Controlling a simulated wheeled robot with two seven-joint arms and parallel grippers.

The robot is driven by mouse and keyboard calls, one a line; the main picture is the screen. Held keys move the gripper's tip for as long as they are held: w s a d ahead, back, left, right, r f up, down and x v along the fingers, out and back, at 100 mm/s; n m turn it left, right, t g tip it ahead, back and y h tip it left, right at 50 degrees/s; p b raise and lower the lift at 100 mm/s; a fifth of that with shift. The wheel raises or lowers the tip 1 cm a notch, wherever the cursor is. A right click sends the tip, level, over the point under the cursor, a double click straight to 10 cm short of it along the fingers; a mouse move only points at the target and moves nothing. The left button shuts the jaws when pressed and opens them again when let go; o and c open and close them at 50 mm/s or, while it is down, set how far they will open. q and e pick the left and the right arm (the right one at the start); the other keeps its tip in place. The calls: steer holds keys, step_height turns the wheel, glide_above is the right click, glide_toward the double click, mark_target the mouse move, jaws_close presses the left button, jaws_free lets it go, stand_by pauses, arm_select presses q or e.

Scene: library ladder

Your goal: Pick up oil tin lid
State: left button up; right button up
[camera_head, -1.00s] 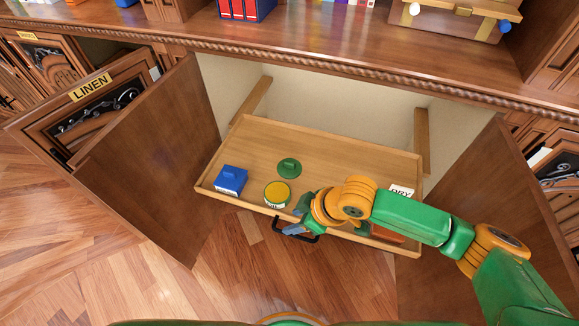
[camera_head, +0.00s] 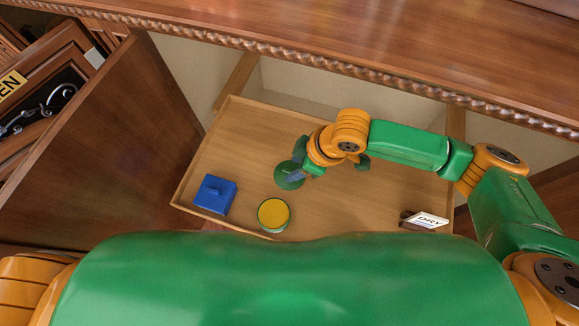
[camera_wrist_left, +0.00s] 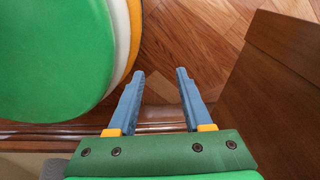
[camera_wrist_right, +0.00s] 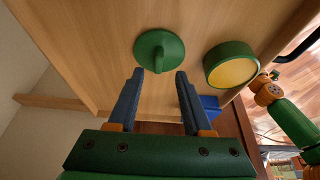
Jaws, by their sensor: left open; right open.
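The oil tin lid, a green disc with an upright tab (camera_head: 287,181), lies flat on the wooden pull-out tray (camera_head: 235,135). In the right wrist view the lid (camera_wrist_right: 158,44) is straight ahead, its tab in line with the gap between the fingers. My right gripper (camera_head: 305,172) is open and empty, above and partly over the lid; its fingertips (camera_wrist_right: 158,74) also show in the right wrist view. The round tin (camera_head: 273,214), green with a yellow top, stands nearer the tray's front. My left gripper (camera_wrist_left: 158,73) is open and empty above the floor.
A blue box (camera_head: 214,194) sits at the tray's left, near the tin. A "DRY" card (camera_head: 428,219) stands at the front right. An open cabinet door (camera_head: 100,140) flanks the tray on the left; the counter edge (camera_head: 300,50) overhangs behind.

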mark_target(289, 171)
steer(key=b+x, duration=0.1)
steer(key=x, duration=0.2)
steer(key=shift+w+f, duration=0.1)
steer(key=shift+f, duration=0.2)
steer(key=shift+a+f, duration=0.1)
arm_select(q)
steer(key=shift+w+a+f, duration=0.7)
steer(key=shift+a, duration=0.2)
arm_select(e)
jaws_close()
arm_select(q)
steer(key=shift+d, duration=0.15)
